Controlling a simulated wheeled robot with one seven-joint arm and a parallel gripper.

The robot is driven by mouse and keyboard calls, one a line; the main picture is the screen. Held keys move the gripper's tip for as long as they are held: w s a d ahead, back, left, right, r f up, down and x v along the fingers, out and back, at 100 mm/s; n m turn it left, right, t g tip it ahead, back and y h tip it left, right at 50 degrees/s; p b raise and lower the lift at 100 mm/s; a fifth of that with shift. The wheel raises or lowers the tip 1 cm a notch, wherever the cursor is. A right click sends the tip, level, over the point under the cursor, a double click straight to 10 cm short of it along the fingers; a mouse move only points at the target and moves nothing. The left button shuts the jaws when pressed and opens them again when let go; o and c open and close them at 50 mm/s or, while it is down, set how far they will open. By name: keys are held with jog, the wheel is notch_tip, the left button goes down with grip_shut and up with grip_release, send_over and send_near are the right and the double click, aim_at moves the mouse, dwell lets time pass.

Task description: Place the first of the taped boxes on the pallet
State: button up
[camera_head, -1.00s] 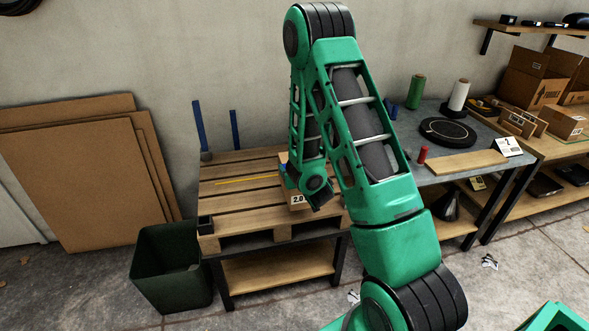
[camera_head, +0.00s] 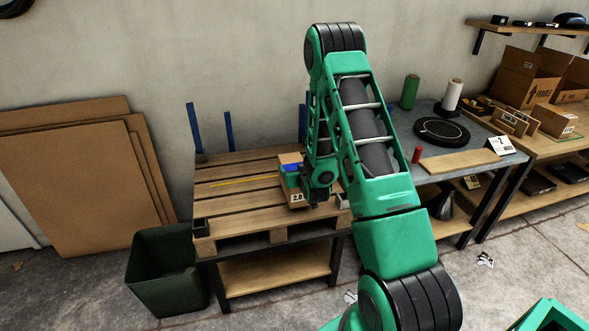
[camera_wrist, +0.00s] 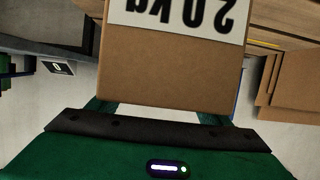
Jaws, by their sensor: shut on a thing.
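My gripper (camera_head: 293,172) is shut on a brown cardboard box (camera_head: 298,199), which bears a white weight label. The box lies over the right part of the wooden pallet (camera_head: 232,169). The arm and gripper hide part of it, and I cannot tell whether its underside touches the slats. In the wrist view the box (camera_wrist: 170,75) fills the upper middle, its "2.0 kg" label upside down, close against my gripper (camera_wrist: 160,115). The pallet rests on a dark-framed stand and has a thin yellow line across its slats.
Blue posts (camera_head: 195,128) rise behind the pallet. A green bin (camera_head: 165,268) stands at its front left, and cardboard sheets (camera_head: 75,180) lean on the wall. A grey worktable (camera_head: 397,135) with spools is close on the right. Cartons (camera_head: 527,77) stand on the far-right bench.

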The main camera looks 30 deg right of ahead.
jog(key=shift+f, duration=1.55)
jog(key=o, duration=2.1)
jog(key=shift+f, duration=0.15)
jog(key=shift+s, duration=0.1)
